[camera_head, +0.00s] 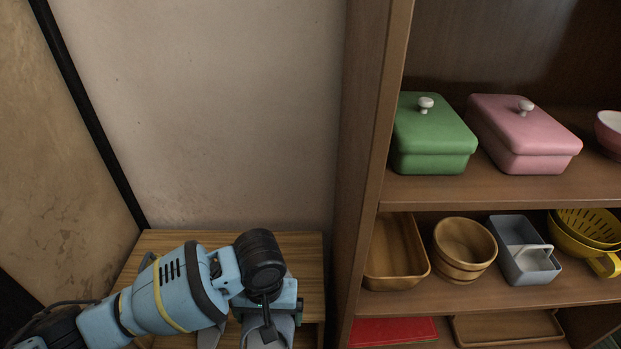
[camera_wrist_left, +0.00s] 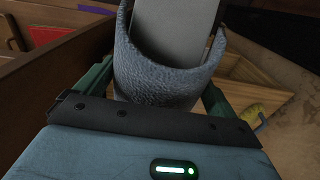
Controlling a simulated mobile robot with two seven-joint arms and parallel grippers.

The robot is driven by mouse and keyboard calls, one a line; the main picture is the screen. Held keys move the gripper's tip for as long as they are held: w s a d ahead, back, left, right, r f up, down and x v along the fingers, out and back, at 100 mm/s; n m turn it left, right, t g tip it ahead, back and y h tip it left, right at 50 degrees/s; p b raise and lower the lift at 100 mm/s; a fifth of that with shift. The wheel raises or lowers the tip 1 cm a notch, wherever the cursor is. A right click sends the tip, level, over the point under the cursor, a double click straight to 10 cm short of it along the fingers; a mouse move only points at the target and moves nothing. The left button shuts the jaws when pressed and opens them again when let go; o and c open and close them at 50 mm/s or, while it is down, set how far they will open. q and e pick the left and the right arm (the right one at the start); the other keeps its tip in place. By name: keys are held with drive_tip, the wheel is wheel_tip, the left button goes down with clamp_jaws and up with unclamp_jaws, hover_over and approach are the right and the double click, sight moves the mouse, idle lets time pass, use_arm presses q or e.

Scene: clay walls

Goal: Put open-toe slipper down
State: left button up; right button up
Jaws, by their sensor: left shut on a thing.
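The open-toe slipper (camera_wrist_left: 160,78) is grey, with a rough fabric band and a smooth lighter sole. It fills the upper middle of the left wrist view. My left gripper (camera_wrist_left: 155,95) is shut on its band, with a finger at each side. In the head view my left gripper (camera_head: 268,318) is at the bottom, over the low wooden stand. Only a grey part of the slipper (camera_head: 281,333) shows there, partly hidden by the gripper. I cannot tell whether the slipper touches anything below. My right gripper is not in view.
The low wooden stand (camera_head: 300,246) sits in the corner against the wall. A brown shelf unit (camera_head: 366,150) rises close on the right, holding a green lidded box (camera_head: 432,142), a pink lidded box (camera_head: 524,136), a wooden bowl (camera_head: 465,248) and a grey caddy (camera_head: 522,262).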

use_arm(q)
drive_tip(key=w+a+r, duration=0.3)
drive_tip(key=a+r, duration=1)
drive_tip(key=r, duration=0.4)
drive_tip(key=shift+r, duration=0.25)
drive_tip(key=shift+w+a, duration=0.1)
drive_tip(key=shift+a, duration=0.05)
